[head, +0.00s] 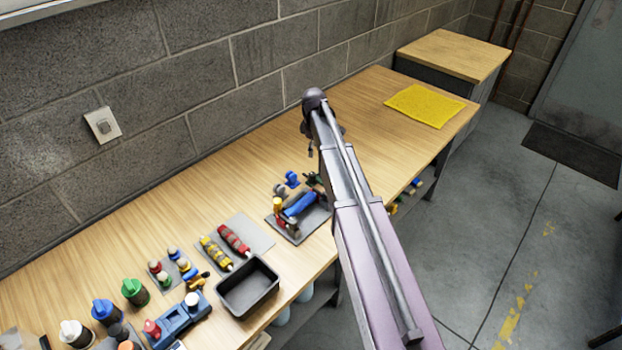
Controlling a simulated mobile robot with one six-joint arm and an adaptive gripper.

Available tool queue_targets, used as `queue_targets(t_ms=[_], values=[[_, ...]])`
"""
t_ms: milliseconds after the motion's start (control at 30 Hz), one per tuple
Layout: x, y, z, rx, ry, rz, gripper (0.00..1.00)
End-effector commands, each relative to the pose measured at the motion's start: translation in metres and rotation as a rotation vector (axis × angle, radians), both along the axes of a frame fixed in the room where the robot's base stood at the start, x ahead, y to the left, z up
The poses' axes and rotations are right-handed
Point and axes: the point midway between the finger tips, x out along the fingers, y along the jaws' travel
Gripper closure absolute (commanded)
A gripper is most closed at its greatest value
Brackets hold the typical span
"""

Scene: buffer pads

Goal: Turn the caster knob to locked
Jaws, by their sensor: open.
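I cannot pick out the caster knob for certain in the head view. A blue block-like fixture (180,321) with a pale round top and a red-topped part stands at the bench's near left. My arm crosses the right half of the view and reaches up over the workbench (365,110). My gripper is not clearly visible; the arm's far end and links hide that area. A dark tray (318,222) with a blue item and small coloured parts lies just left of my arm, partly covered by it.
An empty black bin (248,288) sits at the bench's front edge. Beside it is a grey mat (258,238) with red and yellow pieces. Several bottles with coloured caps (134,291) stand at the left. A yellow cloth (425,105) lies at the far right. The bench's back strip is clear.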

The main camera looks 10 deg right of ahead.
Motion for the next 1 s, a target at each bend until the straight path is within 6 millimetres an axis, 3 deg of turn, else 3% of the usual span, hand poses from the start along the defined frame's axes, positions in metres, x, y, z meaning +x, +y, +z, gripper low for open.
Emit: queue_targets(t_ms=[467,1000], values=[[-0.001,0.007,-0.006,0.000,0.000,0.005,0.23],[-0.001,0.009,-0.044,0.000,0.000,0.006,0.23]])
